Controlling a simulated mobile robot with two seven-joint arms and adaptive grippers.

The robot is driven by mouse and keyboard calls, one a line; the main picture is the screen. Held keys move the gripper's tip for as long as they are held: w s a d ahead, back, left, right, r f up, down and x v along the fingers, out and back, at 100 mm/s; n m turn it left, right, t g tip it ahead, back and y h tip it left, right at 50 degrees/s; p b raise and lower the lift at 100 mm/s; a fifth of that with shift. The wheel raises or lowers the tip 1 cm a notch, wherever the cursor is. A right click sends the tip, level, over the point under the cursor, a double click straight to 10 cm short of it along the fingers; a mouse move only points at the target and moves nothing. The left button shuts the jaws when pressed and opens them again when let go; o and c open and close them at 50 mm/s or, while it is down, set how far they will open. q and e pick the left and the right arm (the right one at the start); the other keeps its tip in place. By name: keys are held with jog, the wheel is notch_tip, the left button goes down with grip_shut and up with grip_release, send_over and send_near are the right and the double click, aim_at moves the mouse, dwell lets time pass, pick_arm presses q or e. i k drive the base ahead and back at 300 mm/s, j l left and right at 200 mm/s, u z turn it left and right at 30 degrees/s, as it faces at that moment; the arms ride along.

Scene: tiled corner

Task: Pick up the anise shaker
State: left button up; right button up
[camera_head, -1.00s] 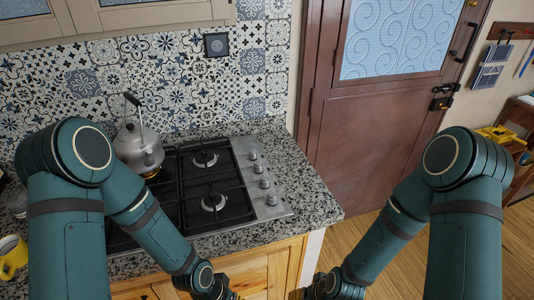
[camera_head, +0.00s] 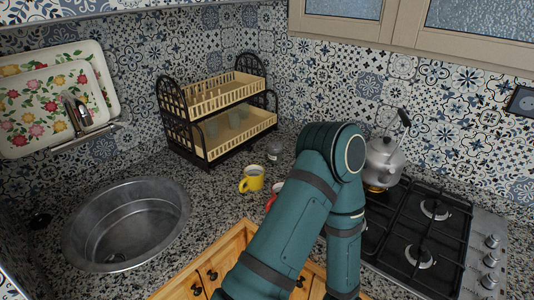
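A small greyish jar or shaker (camera_head: 273,151) stands on the speckled counter, just right of the dish rack and behind the yellow mug. It may be the anise shaker, but no label can be read. My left arm crosses the middle of the view, with its upper part close to the right of the jar. My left gripper is out of frame below the bottom edge. My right arm and gripper are not in view.
A yellow mug (camera_head: 252,180) and a partly hidden red mug (camera_head: 271,198) stand in front of the jar. A two-tier rack (camera_head: 203,152) is behind. A round sink (camera_head: 78,236) lies left. A kettle (camera_head: 384,161) sits on the gas hob (camera_head: 484,222).

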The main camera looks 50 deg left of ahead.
aim_at(275, 149)
jog(key=u, duration=1.7)
jog(key=z, duration=0.1)
